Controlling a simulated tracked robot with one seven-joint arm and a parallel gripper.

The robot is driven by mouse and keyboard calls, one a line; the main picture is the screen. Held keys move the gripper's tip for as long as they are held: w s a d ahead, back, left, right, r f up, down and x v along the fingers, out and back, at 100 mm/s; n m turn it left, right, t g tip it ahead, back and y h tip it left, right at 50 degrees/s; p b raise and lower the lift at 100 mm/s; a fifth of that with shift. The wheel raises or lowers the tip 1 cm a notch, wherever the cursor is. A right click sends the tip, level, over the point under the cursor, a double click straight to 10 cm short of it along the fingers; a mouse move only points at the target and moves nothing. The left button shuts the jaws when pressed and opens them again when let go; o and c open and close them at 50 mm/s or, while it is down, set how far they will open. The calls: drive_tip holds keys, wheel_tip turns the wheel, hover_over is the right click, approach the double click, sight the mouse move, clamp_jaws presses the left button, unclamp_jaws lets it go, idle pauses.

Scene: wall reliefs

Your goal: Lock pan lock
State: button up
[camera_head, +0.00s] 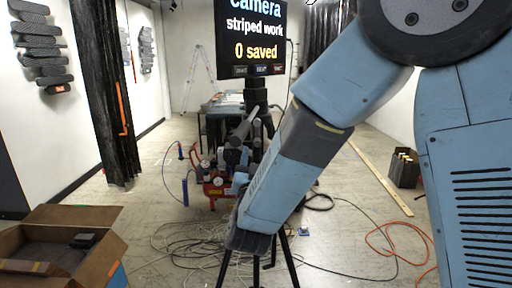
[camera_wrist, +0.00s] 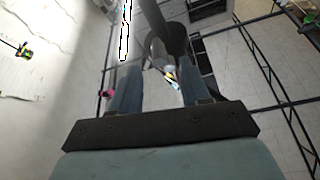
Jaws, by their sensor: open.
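A black tripod (camera_head: 287,262) stands in front of me in the head view. A monitor (camera_head: 252,38) sits on top of it, and grey cylindrical parts of its head (camera_head: 245,125) show below the monitor. My forearm hides much of the tripod's middle. In the wrist view my gripper (camera_wrist: 158,78) is open, with its two blue fingers apart. A small part with yellow, white and blue (camera_wrist: 171,78) shows between the fingers, close to a dark cylinder (camera_wrist: 150,22). I cannot tell whether a finger touches it, or which part is the pan lock.
Cables (camera_head: 180,240) lie on the floor around the tripod. A red machine (camera_head: 215,188) stands behind it. An open cardboard box (camera_head: 105,262) is at the lower left. A dark bin (camera_head: 404,170) and a long plank (camera_head: 378,176) lie on the right. The floor at left is fairly clear.

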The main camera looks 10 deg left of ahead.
drive_tip(key=a+v, duration=0.1)
drive_tip(key=v, duration=0.5)
drive_tip(key=shift+s+d, duration=0.3)
drive_tip(key=shift+d, duration=0.2)
drive_tip(key=w+d+r+g+y, duration=0.1)
drive_tip(key=w+d+r+g, duration=0.2)
drive_tip(key=w+d+g, duration=0.4)
drive_tip(key=d+r+n+g, duration=0.2)
drive_tip(key=d, duration=0.6)
drive_tip(key=s+d+f+m+g+h, duration=0.1)
drive_tip(key=s+d+g+h, duration=0.3)
drive_tip(key=s+d, duration=1.5)
drive_tip(key=d+g, duration=0.3)
drive_tip(key=shift+s+f+g+h, duration=0.25)
drive_tip(key=shift+s+g+h, duration=0.05)
drive_tip(key=shift+s, duration=0.05)
drive_tip(key=shift+c, duration=0.4)
